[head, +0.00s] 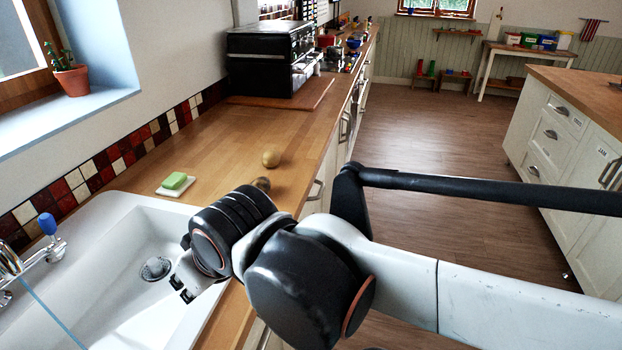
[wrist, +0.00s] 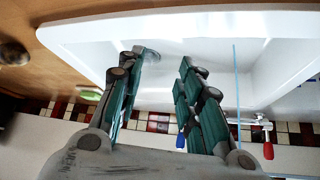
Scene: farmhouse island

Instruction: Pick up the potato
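Two small round brownish things lie on the wooden counter in the head view. One is a pale tan ball-like thing (head: 271,158); the other, a darker brown one (head: 262,184), is partly hidden by my arm. I cannot tell for sure which is the potato. A brown roundish thing (wrist: 14,53) shows blurred at the left edge of the wrist view. My gripper (head: 184,284) is over the right side of the sink, away from both. In the wrist view my gripper (wrist: 157,62) is open, its fingers apart with nothing between them.
The white sink (head: 103,218) with a blue-handled tap (head: 47,224) is below and left of my gripper. Green soap (head: 175,181) lies on a white dish beside it. A black oven (head: 268,58) stands farther back; the counter (head: 222,140) before it is mostly clear.

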